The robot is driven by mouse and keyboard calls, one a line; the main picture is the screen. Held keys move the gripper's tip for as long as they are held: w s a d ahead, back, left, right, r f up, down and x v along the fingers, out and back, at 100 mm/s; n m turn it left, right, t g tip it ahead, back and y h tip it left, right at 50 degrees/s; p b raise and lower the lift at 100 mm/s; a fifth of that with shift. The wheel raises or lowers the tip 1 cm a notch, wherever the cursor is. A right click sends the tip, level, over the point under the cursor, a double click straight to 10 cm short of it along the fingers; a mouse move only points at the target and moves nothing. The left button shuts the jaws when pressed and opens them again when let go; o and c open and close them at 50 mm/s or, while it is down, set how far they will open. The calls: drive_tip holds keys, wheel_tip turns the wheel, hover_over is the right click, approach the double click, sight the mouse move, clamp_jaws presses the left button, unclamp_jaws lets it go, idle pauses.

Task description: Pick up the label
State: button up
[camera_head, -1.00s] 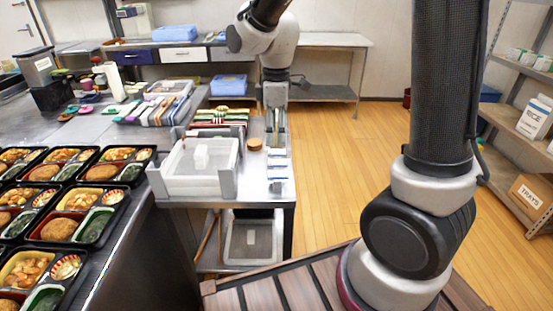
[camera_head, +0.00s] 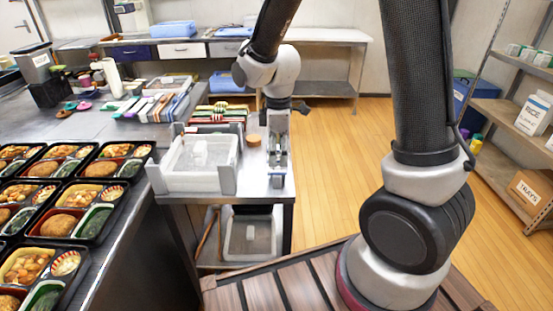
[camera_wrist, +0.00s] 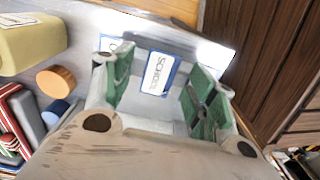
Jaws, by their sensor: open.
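A label (camera_wrist: 158,73), white with a blue border and lettering that seems to read "SCHOOL", lies between the fingers of my gripper in the wrist view. My gripper (camera_wrist: 160,88) is open, with green-padded fingers on either side of the label and a gap to each. I cannot tell how far above the surface the fingertips are. A second label (camera_wrist: 109,44) shows partly behind the left finger. In the head view my gripper (camera_head: 277,172) points down over the right part of the small metal table (camera_head: 262,190) and hides most of the labels there.
A white open bin (camera_head: 201,184) stands left of my gripper. A brown round disc (camera_head: 253,140) lies close by, also seen in the wrist view (camera_wrist: 57,82). Filled bento trays (camera_head: 84,212) cover the left counter. The wooden floor (camera_head: 330,160) to the right is clear.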

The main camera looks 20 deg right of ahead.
sight(278, 159)
drive_tip(key=c, duration=0.7)
drive_tip(key=shift+c, duration=0.2)
wheel_tip(278, 159, up, 10)
drive_tip(key=shift+s, duration=0.15)
idle(0.3)
